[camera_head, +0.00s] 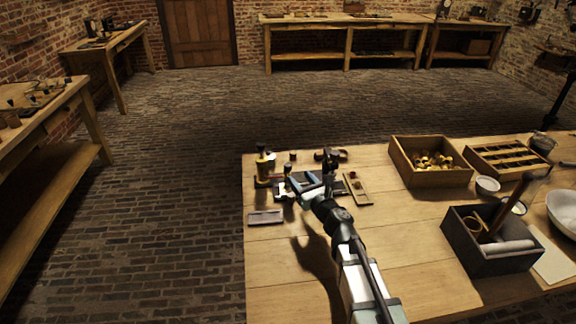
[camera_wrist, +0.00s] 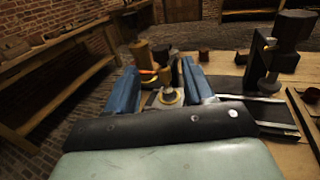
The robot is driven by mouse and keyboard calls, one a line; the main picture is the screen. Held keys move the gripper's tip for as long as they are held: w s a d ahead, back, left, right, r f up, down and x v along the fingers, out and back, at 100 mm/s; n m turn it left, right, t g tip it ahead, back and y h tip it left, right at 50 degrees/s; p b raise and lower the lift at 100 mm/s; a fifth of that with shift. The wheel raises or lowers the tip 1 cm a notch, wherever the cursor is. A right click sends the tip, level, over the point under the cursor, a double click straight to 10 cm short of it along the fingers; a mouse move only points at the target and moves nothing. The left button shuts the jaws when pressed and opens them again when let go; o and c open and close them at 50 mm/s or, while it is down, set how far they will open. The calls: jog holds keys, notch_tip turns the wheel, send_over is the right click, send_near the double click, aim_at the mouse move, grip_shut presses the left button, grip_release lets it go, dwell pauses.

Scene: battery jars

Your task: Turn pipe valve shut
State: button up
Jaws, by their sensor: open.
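My gripper (camera_head: 303,182) is over the left part of the workbench, among small fittings. In the wrist view its two blue fingers (camera_wrist: 162,88) are apart. Between and beyond them is a small round brass piece (camera_wrist: 171,97) on a pale base; I see no contact with it. Behind it stands a brass cylinder (camera_wrist: 143,54) with a red and yellow part near its foot. A brass and dark fitting (camera_head: 263,168) also stands left of my gripper in the head view. I cannot tell for certain which piece is the pipe valve. My gripper hides part of the fittings.
A dark upright device (camera_wrist: 267,57) stands right of my fingers. A wooden box of brass pieces (camera_head: 431,162), a slotted tray (camera_head: 507,158) and a dark tool box (camera_head: 490,245) sit to the right. A small grey plate (camera_head: 265,217) lies front left. The bench's front middle is mostly clear.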

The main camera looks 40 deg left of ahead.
aim_at(290, 167)
jog(key=x, duration=0.9)
jog(key=shift+a, duration=0.15)
jog(key=shift+c, duration=0.2)
